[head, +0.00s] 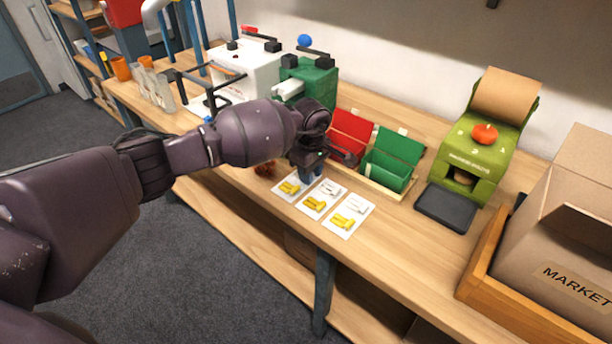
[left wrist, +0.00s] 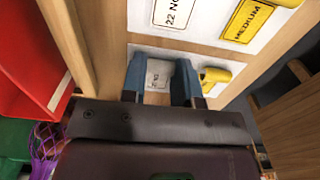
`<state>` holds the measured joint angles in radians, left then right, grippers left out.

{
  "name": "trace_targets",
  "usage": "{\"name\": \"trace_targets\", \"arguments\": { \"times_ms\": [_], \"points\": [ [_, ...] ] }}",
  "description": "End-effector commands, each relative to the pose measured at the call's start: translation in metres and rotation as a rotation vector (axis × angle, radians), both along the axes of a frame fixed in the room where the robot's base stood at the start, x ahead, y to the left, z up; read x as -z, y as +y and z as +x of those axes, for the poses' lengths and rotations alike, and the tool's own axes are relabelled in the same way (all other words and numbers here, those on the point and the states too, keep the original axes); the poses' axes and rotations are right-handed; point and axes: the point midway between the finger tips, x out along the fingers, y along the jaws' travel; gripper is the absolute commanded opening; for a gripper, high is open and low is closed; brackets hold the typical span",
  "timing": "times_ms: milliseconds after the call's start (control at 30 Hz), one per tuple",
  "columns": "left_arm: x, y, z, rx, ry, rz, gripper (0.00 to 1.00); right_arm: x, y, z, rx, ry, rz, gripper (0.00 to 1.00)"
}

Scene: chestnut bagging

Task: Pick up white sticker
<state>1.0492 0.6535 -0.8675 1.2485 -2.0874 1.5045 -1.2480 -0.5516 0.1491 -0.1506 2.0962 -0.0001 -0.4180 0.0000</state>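Three white cards lie in a row on the wooden bench: left (head: 280,194), middle (head: 311,213) and right (head: 339,230). Each bears yellow stickers; white stickers show on the middle (head: 331,189) and right (head: 355,206) cards. My left gripper (head: 311,174) points down over the far part of the left card. In the left wrist view its two blue fingers (left wrist: 160,72) are apart, with a white printed sticker (left wrist: 158,74) between them. Contact with the sticker cannot be told. A yellow sticker (left wrist: 213,76) lies beside one finger. My right gripper is not in view.
Red (head: 350,137) and green (head: 391,161) open boxes stand just behind the cards. A green machine (head: 468,146) with a dark pad (head: 447,206) and a cardboard box (head: 570,225) stand to the right. A purple net (left wrist: 45,140) shows in the left wrist view.

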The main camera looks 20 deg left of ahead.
Motion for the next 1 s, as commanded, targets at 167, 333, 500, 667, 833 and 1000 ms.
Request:
{"name": "trace_targets", "arguments": {
  "times_ms": [167,333,500,667,833,1000],
  "points": [
    [0.000,0.000,0.000,0.000,0.000,0.000,0.04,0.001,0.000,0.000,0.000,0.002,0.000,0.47],
    [0.000,0.000,0.000,0.000,0.000,0.000,0.03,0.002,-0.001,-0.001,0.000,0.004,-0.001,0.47],
    [0.000,0.000,0.000,0.000,0.000,0.000,0.03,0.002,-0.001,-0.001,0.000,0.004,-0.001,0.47],
    [-0.012,0.001,0.001,0.000,-0.003,0.001,0.03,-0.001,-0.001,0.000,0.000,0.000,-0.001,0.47],
    [-0.044,0.000,0.001,0.001,-0.008,0.000,0.03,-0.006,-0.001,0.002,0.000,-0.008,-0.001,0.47],
    [-0.087,0.001,0.001,0.001,-0.008,0.001,0.03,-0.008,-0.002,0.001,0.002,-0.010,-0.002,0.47]
  ]
}}
